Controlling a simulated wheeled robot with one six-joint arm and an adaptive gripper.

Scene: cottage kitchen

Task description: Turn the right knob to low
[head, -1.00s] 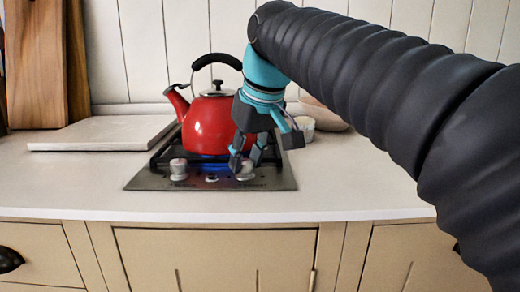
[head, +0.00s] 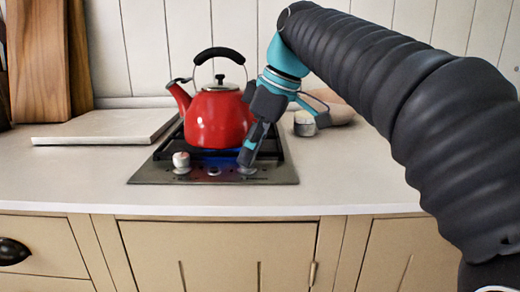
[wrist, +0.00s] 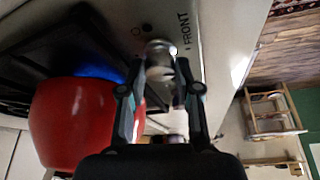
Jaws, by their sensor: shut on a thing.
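The right knob (head: 247,170) is a pale metal knob at the front right of the cooktop (head: 150,176). It is mostly hidden behind my gripper (head: 245,160) in the head view. In the wrist view the knob (wrist: 160,60) sits between the two fingers of my gripper (wrist: 160,92), beside the printed word FRONT. My gripper points down and is shut on the knob. The knob's setting mark cannot be read. A blue glow shows on the burner under the kettle.
A red kettle (head: 217,122) with a black handle stands on the burner, close beside my gripper. The left knob (head: 181,162) is at the front left.

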